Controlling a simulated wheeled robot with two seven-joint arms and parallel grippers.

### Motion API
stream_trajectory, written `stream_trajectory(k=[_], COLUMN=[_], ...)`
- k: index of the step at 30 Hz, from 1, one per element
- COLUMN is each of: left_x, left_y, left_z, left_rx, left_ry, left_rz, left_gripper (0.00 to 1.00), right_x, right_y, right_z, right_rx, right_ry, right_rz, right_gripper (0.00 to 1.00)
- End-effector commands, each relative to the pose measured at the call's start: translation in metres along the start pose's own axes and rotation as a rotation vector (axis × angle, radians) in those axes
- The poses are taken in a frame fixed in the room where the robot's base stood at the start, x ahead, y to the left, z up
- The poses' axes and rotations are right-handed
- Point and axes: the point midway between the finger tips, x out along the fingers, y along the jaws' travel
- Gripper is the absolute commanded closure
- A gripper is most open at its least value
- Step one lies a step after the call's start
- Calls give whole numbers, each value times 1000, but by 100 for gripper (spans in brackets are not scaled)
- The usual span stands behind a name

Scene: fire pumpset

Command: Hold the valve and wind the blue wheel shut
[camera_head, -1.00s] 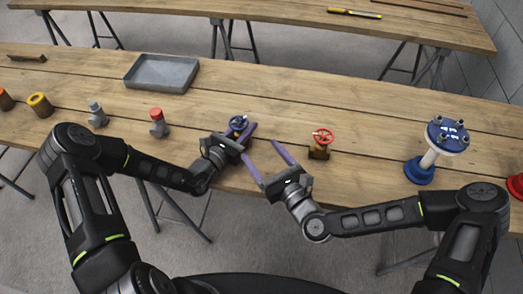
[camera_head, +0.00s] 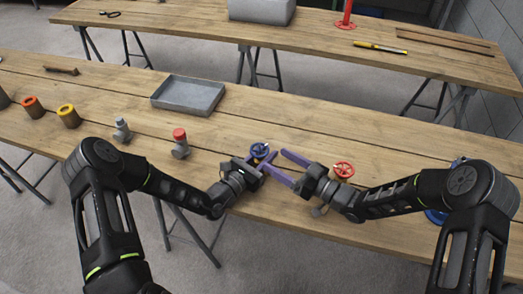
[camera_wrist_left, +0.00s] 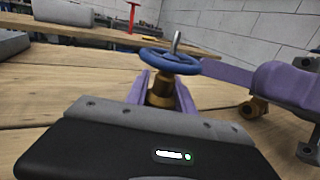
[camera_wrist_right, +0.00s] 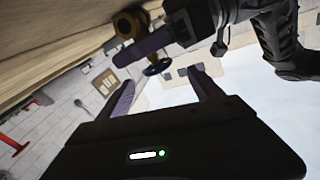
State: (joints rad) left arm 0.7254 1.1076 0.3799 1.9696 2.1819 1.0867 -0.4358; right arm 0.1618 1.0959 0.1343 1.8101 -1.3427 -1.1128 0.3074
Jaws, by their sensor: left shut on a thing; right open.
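My left gripper (camera_head: 265,164) is shut on that brass body, below the wheel. My right gripper (camera_head: 287,167) is open and empty, just right of the valve, its fingers pointing left toward it. In the right wrist view the valve wheel (camera_wrist_right: 158,67) shows dark beyond the open fingers (camera_wrist_right: 158,92).
A valve with a red wheel (camera_head: 344,169) stands just behind my right gripper. A red-capped fitting (camera_head: 180,144), a grey fitting (camera_head: 122,131), a yellow ring (camera_head: 69,116) and a grey tray (camera_head: 188,95) lie to the left. The table behind the valve is clear.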

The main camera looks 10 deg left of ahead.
Motion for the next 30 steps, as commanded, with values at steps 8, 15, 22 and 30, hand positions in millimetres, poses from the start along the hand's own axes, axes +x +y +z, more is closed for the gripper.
stream_trajectory(k=[8, 15, 22, 30], left_x=[0, 0, 0, 0], left_y=[0, 0, 0, 0], left_z=[0, 0, 0, 0], left_rx=[0, 0, 0, 0], left_ry=[-1, -1, -1, -1], left_rz=[0, 0, 0, 0], left_gripper=[100, 100, 100, 100], right_x=[-3, -3, 10, 51], right_y=[6, 6, 5, 3], right_z=[0, 0, 0, 3], right_rx=[-242, -238, -237, -236], right_ry=[-50, -49, -47, -47], right_rz=[-38, -37, -38, -39], right_gripper=[25, 25, 25, 25])
